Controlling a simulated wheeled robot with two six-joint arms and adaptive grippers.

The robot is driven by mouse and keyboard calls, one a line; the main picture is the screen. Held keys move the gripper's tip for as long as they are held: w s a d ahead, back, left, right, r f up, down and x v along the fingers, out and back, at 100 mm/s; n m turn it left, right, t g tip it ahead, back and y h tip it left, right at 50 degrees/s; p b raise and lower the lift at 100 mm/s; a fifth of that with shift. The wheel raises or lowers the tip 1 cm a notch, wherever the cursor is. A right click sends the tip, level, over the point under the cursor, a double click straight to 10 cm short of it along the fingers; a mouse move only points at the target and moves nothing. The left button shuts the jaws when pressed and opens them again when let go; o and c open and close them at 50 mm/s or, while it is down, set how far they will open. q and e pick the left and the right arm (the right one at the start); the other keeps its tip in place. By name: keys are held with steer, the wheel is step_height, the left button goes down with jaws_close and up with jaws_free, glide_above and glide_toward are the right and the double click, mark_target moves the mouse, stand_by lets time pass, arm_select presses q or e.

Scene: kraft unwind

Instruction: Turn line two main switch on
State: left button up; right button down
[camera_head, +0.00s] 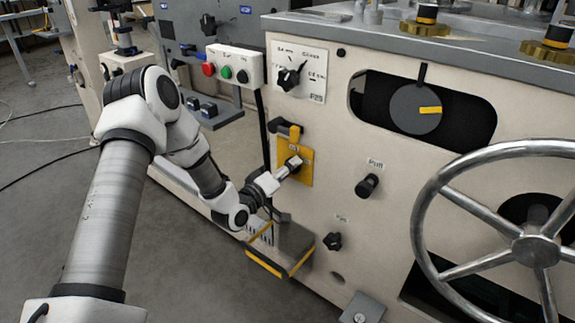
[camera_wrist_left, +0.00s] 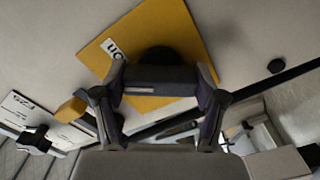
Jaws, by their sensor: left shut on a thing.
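The likely main switch is a yellow plate (camera_head: 307,168) with a dark round knob on the cream machine front. In the left wrist view, the yellow plate (camera_wrist_left: 135,38) fills the upper middle, and the dark knob (camera_wrist_left: 157,56) shows partly behind the gripper. My left gripper (camera_head: 293,163) reaches the plate from the left and is shut on the knob; it also shows in the wrist view (camera_wrist_left: 160,75). A small white label (camera_wrist_left: 113,48) is on the plate. My right gripper is in neither view.
A box with red, green and black buttons (camera_head: 234,70) hangs above left. A black selector on a white plate (camera_head: 300,72) is above the switch. A black pull knob (camera_head: 368,186) and large handwheel (camera_head: 480,240) are to the right. A yellow-edged step (camera_head: 285,250) lies below.

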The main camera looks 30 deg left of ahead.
arm_select(q)
steer(key=m+p, duration=0.4)
steer(key=m, duration=0.2)
steer(key=shift+r, duration=0.2)
steer(key=m+p, duration=0.1)
steer(key=m, duration=0.2)
steer(key=shift+p, duration=0.4)
steer(key=shift+f+m+p, duration=0.15)
steer(key=shift+m+p, duration=0.3)
steer(key=shift+m, duration=0.55)
steer(key=o, duration=1.1)
steer(key=shift+o, duration=0.2)
